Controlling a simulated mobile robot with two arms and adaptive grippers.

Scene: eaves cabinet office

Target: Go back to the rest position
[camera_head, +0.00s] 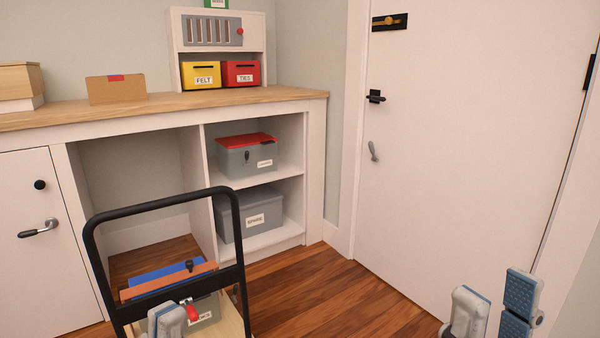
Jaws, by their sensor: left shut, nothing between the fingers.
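My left gripper (167,318) is at the bottom edge of the view, low at the near side of the black-framed cart (163,201). Its fingers are shut with nothing between them, and most of the hand is cut off by the frame. A red-handled part (191,311) shows just right of its fingers; I cannot tell whether they touch. My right gripper (493,290) is at the bottom right, in front of the white door (450,150). Its two fingers, with blue pads, stand apart and empty.
The cart carries a blue item (165,277), an orange-brown bar (170,282) and a labelled grey box (206,312). Behind it is a white cabinet (316,170) with a wooden top and grey bins (250,212) on shelves. The wooden floor (340,295) between cart and door is clear.

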